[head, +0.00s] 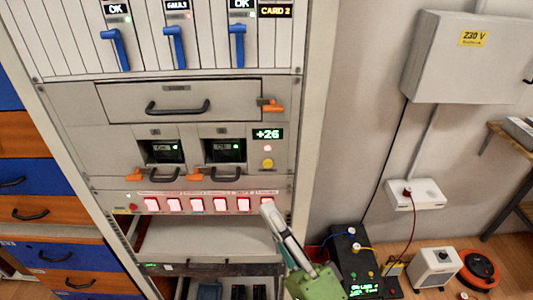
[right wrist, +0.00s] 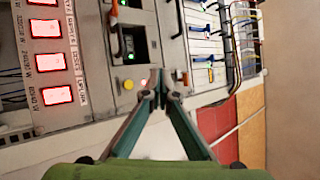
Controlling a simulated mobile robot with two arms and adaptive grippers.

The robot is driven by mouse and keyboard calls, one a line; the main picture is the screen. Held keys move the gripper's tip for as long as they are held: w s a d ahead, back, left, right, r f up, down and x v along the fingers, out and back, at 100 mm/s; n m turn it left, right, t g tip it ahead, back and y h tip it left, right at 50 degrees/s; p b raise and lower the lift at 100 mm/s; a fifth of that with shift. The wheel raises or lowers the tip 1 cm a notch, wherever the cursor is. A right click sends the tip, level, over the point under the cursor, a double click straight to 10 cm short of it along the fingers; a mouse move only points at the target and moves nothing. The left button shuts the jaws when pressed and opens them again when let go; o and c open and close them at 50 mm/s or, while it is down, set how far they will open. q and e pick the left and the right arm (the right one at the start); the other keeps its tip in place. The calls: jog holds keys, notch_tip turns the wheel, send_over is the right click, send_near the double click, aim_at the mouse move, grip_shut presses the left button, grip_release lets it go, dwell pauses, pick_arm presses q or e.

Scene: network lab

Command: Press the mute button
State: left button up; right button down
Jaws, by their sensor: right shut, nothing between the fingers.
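A round yellow button (head: 267,163) sits on the grey rack panel, below the green "+26" display (head: 267,134) and a small lit lamp (head: 267,148). It also shows in the right wrist view (right wrist: 128,84), just left of my fingertips. No readable label tells me whether it is the mute button. My right gripper (head: 268,208) is shut and empty, its tips in front of the right end of the row of red-lit buttons (head: 196,205), partly covering the last one. In the right wrist view its closed fingertips (right wrist: 160,92) meet near the panel edge. My left gripper is not in view.
Orange latches (head: 271,105) and black drawer handles (head: 178,107) stick out from the rack. Blue levers (head: 237,46) hang above. A 230 V box (head: 462,60) is on the right wall. A black device (head: 350,255) with cables stands right of my right gripper.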

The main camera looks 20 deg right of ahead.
dwell(0.3)
jog(key=shift+w+d+b, duration=0.1)
jog(key=shift+w+d, duration=0.3)
jog(key=shift+w, duration=1)
jog(key=shift+w+d+b, duration=0.15)
jog(key=shift+w+d, duration=0.3)
jog(key=shift+w, duration=1)
jog(key=shift+w+d+b, duration=0.1)
jog(key=shift+w+d, duration=0.3)
jog(key=shift+w, duration=1)
jog(key=shift+w, duration=0.15)
jog(key=shift+w+d, duration=0.1)
jog(key=shift+w, duration=0.15)
jog(key=shift+w+d, duration=0.1)
jog(key=shift+w, duration=0.25)
jog(key=shift+s, duration=0.1)
jog(key=shift+s+a, duration=0.2)
jog(key=shift+s, duration=0.5)
jog(key=shift+s+a+p, duration=0.1)
jog(key=shift+s+a, duration=0.15)
jog(key=shift+s, duration=0.55)
jog(key=shift+s+a+p, duration=0.15)
jog(key=shift+s+a, duration=0.05)
jog(key=shift+s, duration=0.6)
jog(key=shift+s+a+p, duration=0.1)
jog(key=shift+s+a, duration=0.15)
jog(key=shift+s, duration=0.55)
